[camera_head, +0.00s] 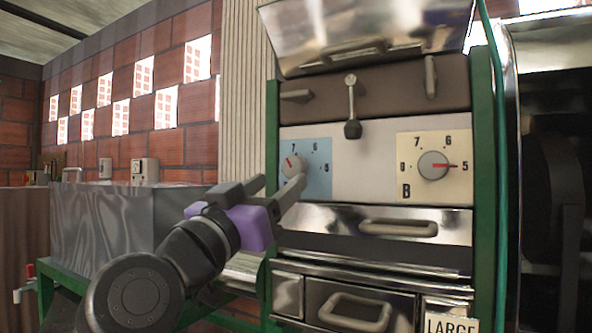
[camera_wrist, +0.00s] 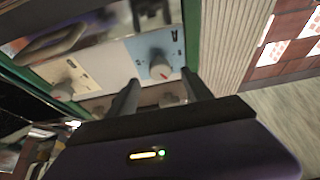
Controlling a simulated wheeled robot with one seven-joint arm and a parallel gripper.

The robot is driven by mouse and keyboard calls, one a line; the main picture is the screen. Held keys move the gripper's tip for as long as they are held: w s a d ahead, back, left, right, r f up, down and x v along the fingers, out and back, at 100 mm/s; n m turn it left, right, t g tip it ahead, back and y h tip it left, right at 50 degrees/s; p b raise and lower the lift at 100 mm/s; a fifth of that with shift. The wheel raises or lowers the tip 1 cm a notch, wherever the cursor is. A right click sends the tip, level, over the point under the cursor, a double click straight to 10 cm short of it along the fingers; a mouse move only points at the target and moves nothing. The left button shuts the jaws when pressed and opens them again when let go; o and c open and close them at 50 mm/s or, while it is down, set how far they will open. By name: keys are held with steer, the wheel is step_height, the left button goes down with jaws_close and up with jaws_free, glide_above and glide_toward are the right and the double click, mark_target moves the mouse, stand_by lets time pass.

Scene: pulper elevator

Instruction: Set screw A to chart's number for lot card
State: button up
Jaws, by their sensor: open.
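My gripper (camera_head: 280,183) is open in front of this dial, one finger overlapping the plate. In the wrist view, the knob (camera_wrist: 159,66) appears just beyond and between my fingertips (camera_wrist: 162,84); contact cannot be told. A card reading LARGE (camera_head: 451,325) is at the lower right, partly cut off. No chart is readable.
Dial B (camera_head: 433,165) sits on a cream plate to the right, its red mark toward 5. A small lever (camera_head: 352,107) hangs between and above the dials. Drawer handles (camera_head: 398,228) project below. A grey metal tank (camera_head: 100,225) stands at left.

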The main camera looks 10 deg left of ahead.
mark_target(291, 172)
steer(key=p+x, duration=0.1)
steer(key=x, duration=0.6)
steer(key=shift+w+r, duration=0.1)
steer(key=shift+w, duration=0.05)
jaws_close()
